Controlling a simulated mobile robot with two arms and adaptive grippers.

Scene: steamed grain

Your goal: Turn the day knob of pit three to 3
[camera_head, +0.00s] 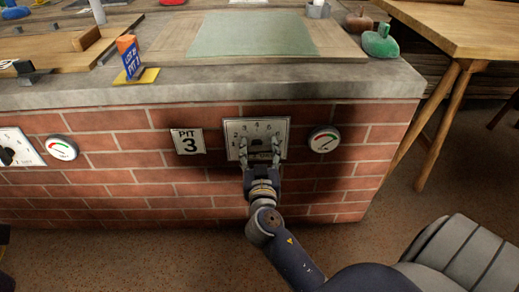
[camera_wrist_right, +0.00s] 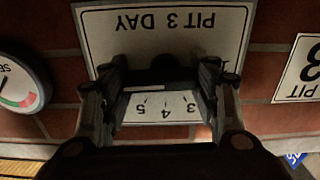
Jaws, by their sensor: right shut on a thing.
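The pit 3 day plate (camera_head: 237,126) is a pale square dial on the brick wall, right of the black-and-white PIT 3 sign (camera_head: 187,141). My right gripper (camera_head: 259,144) is at the plate, its fingers on either side of the dial's middle, shut on the day knob. In the wrist view the plate (camera_wrist_right: 105,45) appears upside down with the words PIT 3 DAY, and the numbers 3, 4 and 5 show between the fingers. The dark knob (camera_wrist_right: 165,66) is mostly hidden by the gripper, and its pointer cannot be read. My left gripper is not in view.
A round gauge (camera_head: 324,140) is close right of the plate. Another gauge (camera_head: 61,148) and a second dial plate (camera_head: 28,148) are at the left. A wooden table (camera_head: 470,28) stands at right.

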